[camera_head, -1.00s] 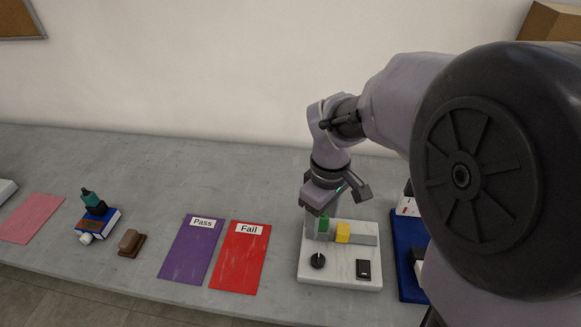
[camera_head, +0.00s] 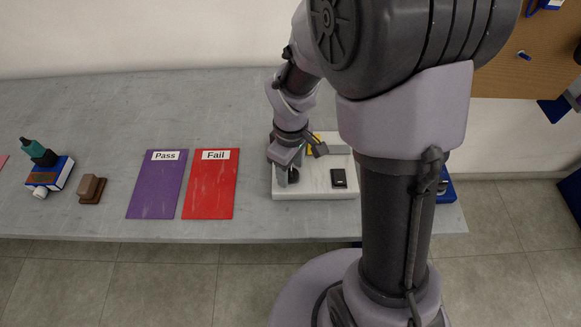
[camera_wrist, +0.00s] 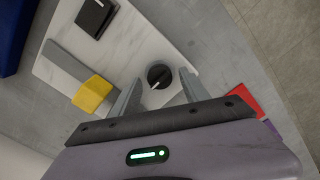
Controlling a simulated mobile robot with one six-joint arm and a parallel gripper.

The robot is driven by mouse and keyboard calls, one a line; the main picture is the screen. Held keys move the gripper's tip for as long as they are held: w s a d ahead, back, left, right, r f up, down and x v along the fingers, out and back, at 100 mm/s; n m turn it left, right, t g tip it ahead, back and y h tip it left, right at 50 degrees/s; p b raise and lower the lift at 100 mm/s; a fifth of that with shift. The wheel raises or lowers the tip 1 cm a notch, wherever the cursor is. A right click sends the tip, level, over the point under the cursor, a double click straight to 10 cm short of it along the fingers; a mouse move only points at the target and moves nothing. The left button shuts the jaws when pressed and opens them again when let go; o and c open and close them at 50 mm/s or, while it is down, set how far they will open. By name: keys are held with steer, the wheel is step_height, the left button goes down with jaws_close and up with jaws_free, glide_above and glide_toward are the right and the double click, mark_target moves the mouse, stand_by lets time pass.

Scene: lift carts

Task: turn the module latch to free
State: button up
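A white marbled board (camera_head: 313,188) lies near the table's front edge. On it is a round black knob (camera_wrist: 160,76) with a white pointer line, which looks like the latch. A yellow block (camera_wrist: 92,94) sits against a grey bar (camera_wrist: 66,65) on the same board. A black rocker-like switch (camera_wrist: 95,17) is near another edge. My gripper (camera_wrist: 160,79) is open, its two grey fingers on either side of the knob with gaps visible. In the head view, my gripper (camera_head: 288,160) hangs over the board's left part and partly hides the knob.
A red "Fail" mat (camera_head: 209,190) and purple "Pass" mat (camera_head: 156,190) lie left of the board. A brown-handled stamp (camera_head: 91,189) and a blue box (camera_head: 50,174) stand farther left. A blue tray (camera_head: 446,188) shows behind my arm at right.

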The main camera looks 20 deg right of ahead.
jaws_close()
steer(key=m, duration=0.4)
steer(key=shift+b, duration=0.35)
steer(key=m+b, duration=0.1)
steer(key=m, duration=0.3)
steer(key=shift+d+m, duration=0.1)
steer(key=shift+m, duration=0.2)
steer(key=m+b, duration=0.1)
steer(key=m, duration=0.3)
steer(key=shift+m, duration=0.3)
steer(key=shift+d+m+b, duration=0.1)
steer(key=shift+m+b, duration=0.5)
steer(key=shift+m, duration=1.7)
